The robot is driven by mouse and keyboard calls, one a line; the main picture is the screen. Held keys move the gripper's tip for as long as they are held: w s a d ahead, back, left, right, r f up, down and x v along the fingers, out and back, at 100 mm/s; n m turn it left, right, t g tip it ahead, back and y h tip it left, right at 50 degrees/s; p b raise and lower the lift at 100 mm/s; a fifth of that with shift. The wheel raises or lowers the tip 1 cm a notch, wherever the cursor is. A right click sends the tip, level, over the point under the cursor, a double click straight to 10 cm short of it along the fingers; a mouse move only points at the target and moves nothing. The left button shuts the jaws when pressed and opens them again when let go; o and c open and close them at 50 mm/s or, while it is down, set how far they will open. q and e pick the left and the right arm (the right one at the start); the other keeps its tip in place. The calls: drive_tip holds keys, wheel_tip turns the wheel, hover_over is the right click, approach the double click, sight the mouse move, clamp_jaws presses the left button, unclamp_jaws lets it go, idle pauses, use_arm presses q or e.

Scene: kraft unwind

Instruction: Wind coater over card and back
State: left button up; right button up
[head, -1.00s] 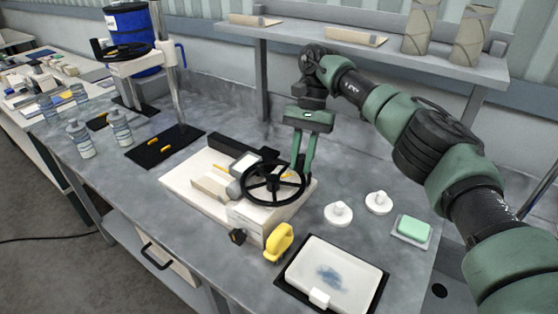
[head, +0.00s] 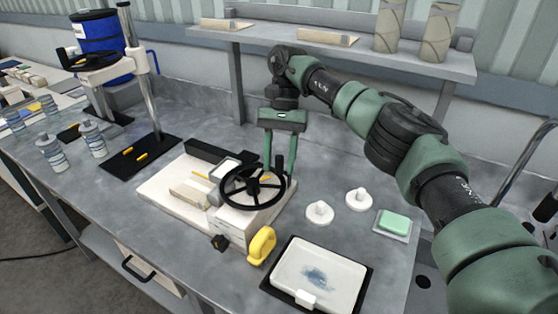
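The coater (head: 150,196) is a pale block-shaped device on the bench, with a black spoked handwheel (head: 253,203) on its front right part. A small light card-like piece (head: 190,193) lies on its bed, left of the wheel. My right gripper (head: 279,172) points down at the back right of the wheel. Its two green fingers stand apart, and nothing shows between them but part of the view behind. Whether a finger touches the wheel rim or its knob I cannot tell. My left gripper is not in view.
A yellow handle piece (head: 262,245) and a white tray (head: 318,275) on a black mat stand in front. Two white knobbed discs (head: 320,212) and a green pad (head: 393,222) lie to the right. A stand with a post (head: 142,90), a blue drum (head: 97,35) and bottles (head: 93,138) are left.

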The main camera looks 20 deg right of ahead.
drive_tip(key=p+v, duration=0.7)
drive_tip(key=v, duration=0.1)
idle(0.5)
drive_tip(key=shift+f, duration=0.15)
